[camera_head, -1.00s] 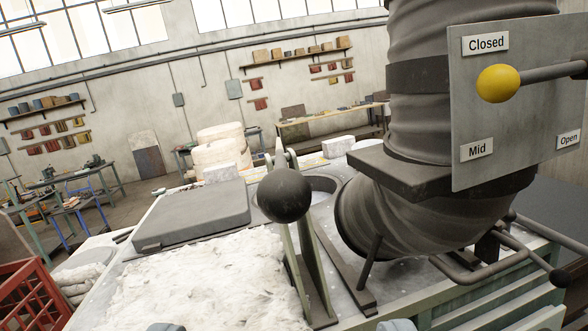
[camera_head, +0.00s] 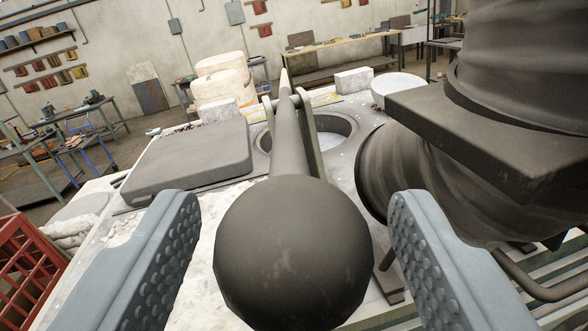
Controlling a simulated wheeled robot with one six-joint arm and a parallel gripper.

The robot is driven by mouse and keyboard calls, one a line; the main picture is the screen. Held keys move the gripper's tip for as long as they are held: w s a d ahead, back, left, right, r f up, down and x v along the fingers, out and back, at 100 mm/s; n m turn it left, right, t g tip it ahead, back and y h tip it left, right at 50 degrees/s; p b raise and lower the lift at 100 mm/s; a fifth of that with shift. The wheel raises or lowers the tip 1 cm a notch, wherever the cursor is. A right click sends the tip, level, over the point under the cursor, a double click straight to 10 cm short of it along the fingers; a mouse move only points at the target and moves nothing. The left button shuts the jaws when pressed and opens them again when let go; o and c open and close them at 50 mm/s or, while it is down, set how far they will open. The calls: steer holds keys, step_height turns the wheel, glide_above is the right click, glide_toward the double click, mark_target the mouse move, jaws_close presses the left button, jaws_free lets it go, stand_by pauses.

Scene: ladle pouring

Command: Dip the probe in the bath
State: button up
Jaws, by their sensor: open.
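My gripper (camera_head: 292,235) is open, with one grey studded finger on each side of a large dark ball knob (camera_head: 293,252). The fingers look apart from the knob. The knob ends a dark rod (camera_head: 289,140) that points away from me and rests in a pale upright stand (camera_head: 309,140). I take this knobbed rod for the probe; its far end is not clear. The bath (camera_head: 330,141) is a round opening in the worktop beyond the knob, partly hidden behind the rod and stand.
A grey slab (camera_head: 190,160) lies left of the stand. A thick ribbed duct (camera_head: 430,180) with a dark flange (camera_head: 490,130) stands close on the right. A white bowl (camera_head: 398,84) and a white block (camera_head: 353,80) are behind the opening. A red crate (camera_head: 30,255) is at lower left.

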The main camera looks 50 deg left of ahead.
steer(key=shift+w+a, duration=0.25)
steer(key=shift+w, duration=0.05)
jaws_close()
steer(key=shift+g+h, duration=0.8)
steer(key=shift+g, duration=0.1)
steer(key=shift+w+a+r, duration=0.15)
steer(key=shift+a+r, duration=0.05)
steer(key=shift+r, duration=0.7)
steer(key=shift+w+a+r, duration=0.15)
steer(key=shift+w+r, duration=0.05)
steer(key=shift+r, duration=0.7)
steer(key=shift+w+a+r, duration=0.15)
steer(key=shift+a+r, duration=0.05)
steer(key=shift+r, duration=0.7)
steer(key=r, duration=0.1)
steer(key=w+a+r, duration=0.1)
steer(key=r, duration=0.2)
steer(key=shift+w+a+r, duration=0.25)
steer(key=shift+w+a, duration=0.1)
steer(key=shift+r, duration=0.2)
jaws_free()
